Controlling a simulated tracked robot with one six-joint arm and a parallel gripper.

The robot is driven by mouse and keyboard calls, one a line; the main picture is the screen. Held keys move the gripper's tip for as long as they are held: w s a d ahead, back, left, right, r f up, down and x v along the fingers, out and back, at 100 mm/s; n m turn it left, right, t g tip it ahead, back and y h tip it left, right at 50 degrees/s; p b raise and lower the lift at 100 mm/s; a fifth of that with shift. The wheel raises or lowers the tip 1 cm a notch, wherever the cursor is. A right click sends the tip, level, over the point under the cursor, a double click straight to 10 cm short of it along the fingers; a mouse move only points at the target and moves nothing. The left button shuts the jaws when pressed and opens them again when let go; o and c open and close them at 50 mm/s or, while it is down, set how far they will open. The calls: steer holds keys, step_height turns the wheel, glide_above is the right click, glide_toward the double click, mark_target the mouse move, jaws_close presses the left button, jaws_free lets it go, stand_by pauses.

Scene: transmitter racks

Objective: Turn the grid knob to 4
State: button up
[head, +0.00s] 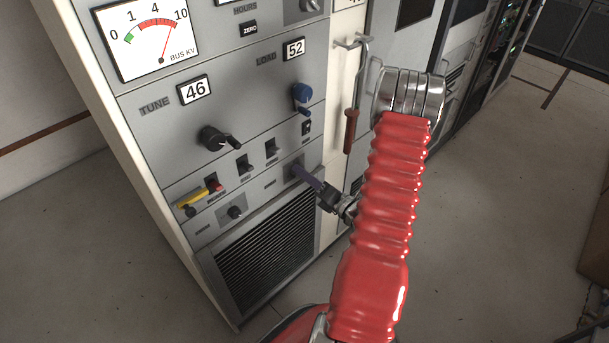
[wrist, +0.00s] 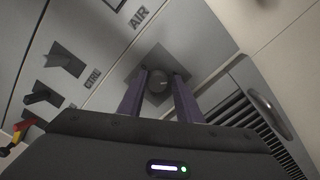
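A dark round knob (wrist: 158,84) on a square grey plate sits at the panel's lower right in the wrist view. Its label is not readable, so I cannot tell if it is the grid knob. My gripper (wrist: 160,88) has its two purple fingers apart, one on each side of this knob; contact is not clear. In the head view my gripper (head: 306,176) reaches the panel's lower right corner and hides that knob. A second small knob (head: 235,212) sits lower left on the same strip, with an unreadable label.
Above are the TUNE knob (head: 216,138), the blue LOAD knob (head: 302,95) and several toggle switches (head: 243,164). A yellow and red lever (head: 198,197) sits at left. A vent grille (head: 270,245) lies below. A red-handled hook (head: 351,125) hangs at right near my arm.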

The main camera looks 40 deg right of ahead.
steer(key=shift+o, duration=1.4)
steer(key=shift+a, duration=0.1)
steer(key=shift+s, duration=0.1)
steer(key=s, duration=1.3)
steer(key=shift+s+d, duration=0.2)
steer(key=shift+s, duration=0.1)
steer(key=n, duration=0.4)
steer(key=a+n+h, duration=0.1)
steer(key=n, duration=0.3)
steer(key=shift+a, duration=0.15)
steer(key=shift+w, duration=0.1)
